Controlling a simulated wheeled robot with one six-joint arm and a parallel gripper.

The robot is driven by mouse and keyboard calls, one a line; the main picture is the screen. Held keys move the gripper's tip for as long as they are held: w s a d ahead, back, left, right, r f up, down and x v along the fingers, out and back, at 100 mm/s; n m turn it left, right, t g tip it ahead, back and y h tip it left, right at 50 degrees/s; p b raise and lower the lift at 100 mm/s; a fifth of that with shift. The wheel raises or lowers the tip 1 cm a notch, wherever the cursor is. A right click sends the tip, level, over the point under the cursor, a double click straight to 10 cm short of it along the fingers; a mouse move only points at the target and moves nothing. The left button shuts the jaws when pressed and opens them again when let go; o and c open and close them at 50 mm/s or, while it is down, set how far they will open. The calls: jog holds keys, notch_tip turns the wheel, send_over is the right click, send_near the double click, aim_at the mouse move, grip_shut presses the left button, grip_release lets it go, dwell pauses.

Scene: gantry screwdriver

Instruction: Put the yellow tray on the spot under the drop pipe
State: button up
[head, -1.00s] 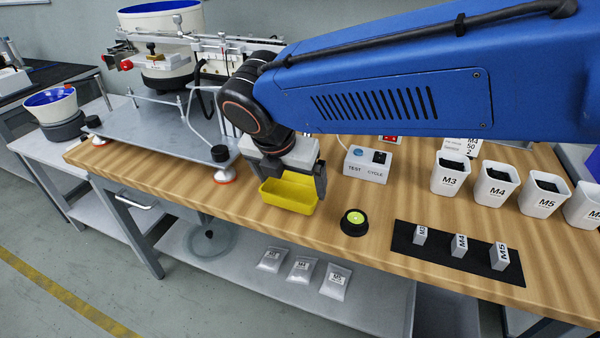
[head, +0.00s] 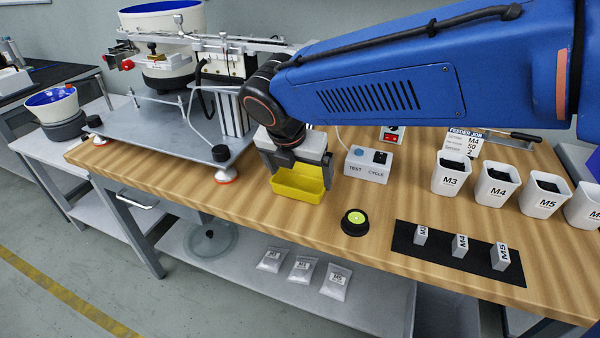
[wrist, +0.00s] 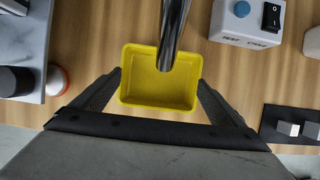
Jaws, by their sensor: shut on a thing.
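My gripper (head: 299,172) is shut on the yellow tray (head: 298,187), an open shallow box, beside the steel plate of the feeder machine. In the wrist view the tray (wrist: 150,88) looks empty and level, with a dark finger at its left and right sides. A shiny metal pipe (wrist: 173,28) comes in from the top of the wrist view and its end overlaps the tray's far part. The spot under the pipe is not visible. I cannot tell whether the tray touches the table or hangs just above it.
The test/cycle box (head: 368,163) stands close to the right of the tray. A black round button with a yellow-green top (head: 354,222) is in front. White bins (head: 496,184) and a black mat (head: 435,254) with small blocks lie further right. The feeder's plate (head: 150,130) is at left.

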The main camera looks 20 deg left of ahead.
jog(key=o, duration=0.9)
jog(key=v, duration=1.2)
jog(key=shift+r, duration=0.15)
